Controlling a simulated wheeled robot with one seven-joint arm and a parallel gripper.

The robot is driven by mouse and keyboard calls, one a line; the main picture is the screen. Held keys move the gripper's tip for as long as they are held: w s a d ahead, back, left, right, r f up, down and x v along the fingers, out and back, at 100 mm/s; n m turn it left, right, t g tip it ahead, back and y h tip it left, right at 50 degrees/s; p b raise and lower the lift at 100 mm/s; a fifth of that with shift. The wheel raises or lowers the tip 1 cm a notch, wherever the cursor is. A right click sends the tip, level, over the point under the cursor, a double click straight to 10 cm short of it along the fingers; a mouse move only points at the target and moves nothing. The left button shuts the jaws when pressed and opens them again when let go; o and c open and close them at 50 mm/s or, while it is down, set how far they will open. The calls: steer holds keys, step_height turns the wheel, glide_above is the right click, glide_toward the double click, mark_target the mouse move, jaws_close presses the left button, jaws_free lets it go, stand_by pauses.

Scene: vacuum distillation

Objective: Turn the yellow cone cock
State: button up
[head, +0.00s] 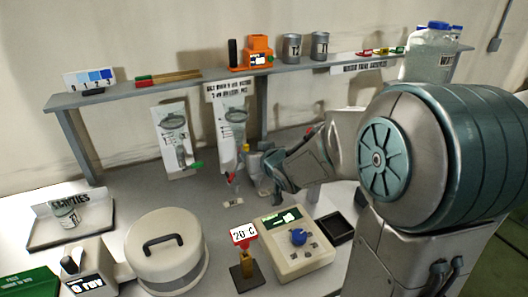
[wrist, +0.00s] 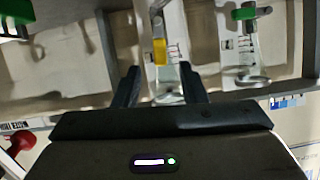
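The yellow cone cock (wrist: 160,52) is on clear glassware in the wrist view, at the upper middle. My gripper (wrist: 158,80) has its two fingers spread, one on each side of the glass tube just below the cock in the picture. The gap between the fingers holds glass, and I cannot tell whether either finger touches it.
A green cock (wrist: 245,13) sits on neighbouring glassware; it also shows in the head view (head: 197,165). A red part (head: 231,178) is left of my gripper. A 20 C sign (head: 243,234), a control box (head: 292,243) and a lidded pot (head: 166,252) stand in front.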

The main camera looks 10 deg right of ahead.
steer(key=p+v, duration=0.2)
steer(key=v, duration=0.4)
steer(key=shift+s, duration=0.1)
stand_by(1.8)
